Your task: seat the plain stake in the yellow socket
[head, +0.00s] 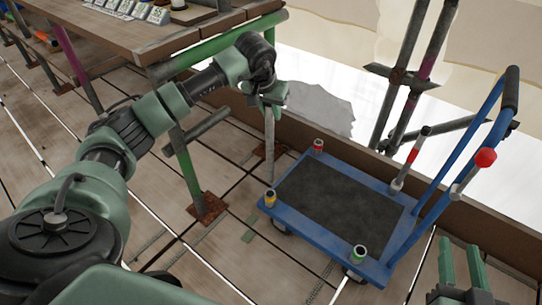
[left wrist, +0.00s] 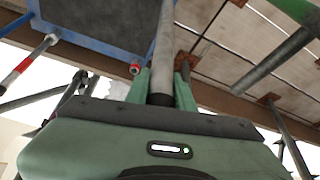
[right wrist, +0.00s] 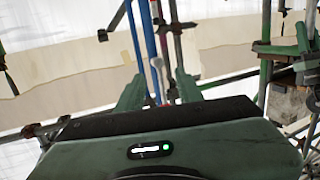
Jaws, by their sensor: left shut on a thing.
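The plain stake (head: 269,140) is a grey rod hanging nearly upright from my left gripper (head: 268,95), which is shut on it. It also shows between the fingers in the left wrist view (left wrist: 163,50). The yellow socket (head: 270,198) stands at the near left corner of the blue cart (head: 315,232). In the head view the stake's lower end appears just above the yellow socket; I cannot tell the gap or whether they touch. The left wrist view does not show the yellow socket clearly. My right gripper (head: 462,262) is open and empty at the lower right.
The cart also bears a red socket (head: 318,146), a green socket (head: 358,254) and a red-and-white banded stake (head: 413,150) standing upright. A wooden bench (head: 130,35) stands at the upper left.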

